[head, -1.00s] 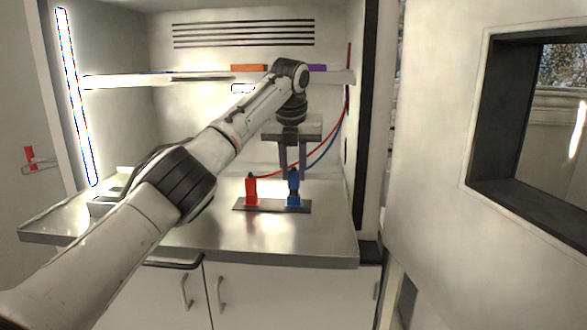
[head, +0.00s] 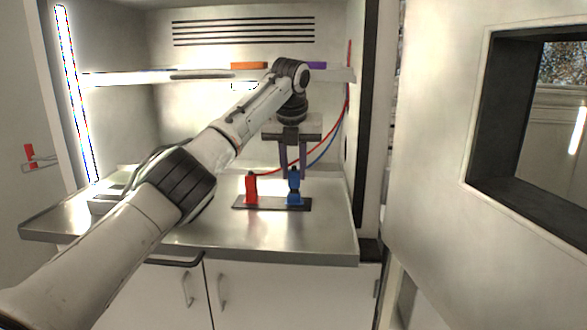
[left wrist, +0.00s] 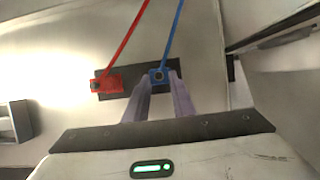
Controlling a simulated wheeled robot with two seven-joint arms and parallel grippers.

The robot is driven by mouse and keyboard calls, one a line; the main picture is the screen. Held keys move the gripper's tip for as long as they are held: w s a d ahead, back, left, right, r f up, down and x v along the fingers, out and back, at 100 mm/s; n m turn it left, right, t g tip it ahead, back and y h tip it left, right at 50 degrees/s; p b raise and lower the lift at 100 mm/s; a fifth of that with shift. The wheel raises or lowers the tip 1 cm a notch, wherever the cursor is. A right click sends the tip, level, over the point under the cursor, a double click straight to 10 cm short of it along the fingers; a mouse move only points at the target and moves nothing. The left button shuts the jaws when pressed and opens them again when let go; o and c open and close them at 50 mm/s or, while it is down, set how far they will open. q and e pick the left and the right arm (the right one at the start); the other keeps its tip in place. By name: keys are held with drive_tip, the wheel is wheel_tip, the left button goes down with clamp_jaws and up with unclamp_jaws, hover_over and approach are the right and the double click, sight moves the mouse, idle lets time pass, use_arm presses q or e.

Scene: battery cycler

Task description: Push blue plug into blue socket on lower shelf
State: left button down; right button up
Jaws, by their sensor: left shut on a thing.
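The blue socket (head: 295,198) stands upright on a dark base plate (head: 272,206) on the metal lower shelf (head: 190,231). The blue plug (head: 294,174) is at the socket's top, in line with it; how deep it sits cannot be told. My left gripper (head: 293,176) points down and is shut on the blue plug. In the left wrist view the fingers (left wrist: 159,82) flank the blue plug (left wrist: 159,75), with its blue cable running up and away. My right gripper is out of view.
A red plug and socket (head: 251,189) stand close to the left on the same plate, with a red cable. An upper shelf (head: 200,77) crosses behind. The cabinet's right wall is near the gripper. The lower shelf's front is clear.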

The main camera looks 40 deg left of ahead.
use_arm(q)
drive_tip(key=shift+f, duration=0.7)
idle(0.3)
drive_tip(key=c, duration=1.4)
unclamp_jaws()
drive_tip(key=v, duration=1)
drive_tip(key=shift+r, duration=0.15)
drive_tip(key=shift+s, duration=0.1)
